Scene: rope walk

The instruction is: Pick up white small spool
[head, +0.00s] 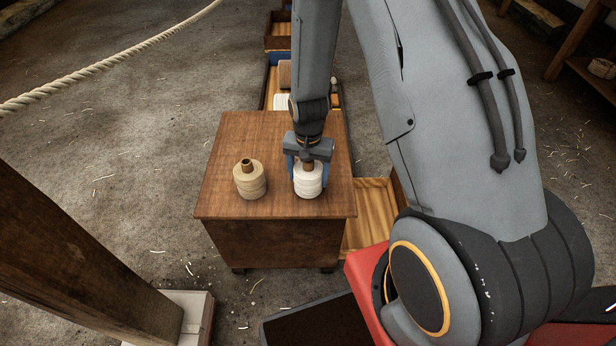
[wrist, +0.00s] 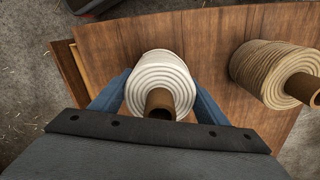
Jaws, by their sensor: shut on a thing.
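The white small spool (head: 308,182) stands upright on the right part of the wooden cabinet top in the head view. It has a brown core and also shows in the wrist view (wrist: 160,74), with its core pointing toward the camera. My gripper (head: 308,170) is over it from above, with its blue fingers on either side. In the wrist view my gripper (wrist: 158,95) is shut on the white spool. Whether the spool's base touches the cabinet top is hard to tell.
A tan spool (head: 250,180) stands left of the white one, a short gap away; it also shows in the wrist view (wrist: 272,72). The wooden cabinet (head: 233,145) has an open drawer (head: 372,214) at its right. A wooden post (head: 70,255) rises at the left. A thick rope (head: 105,64) hangs behind.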

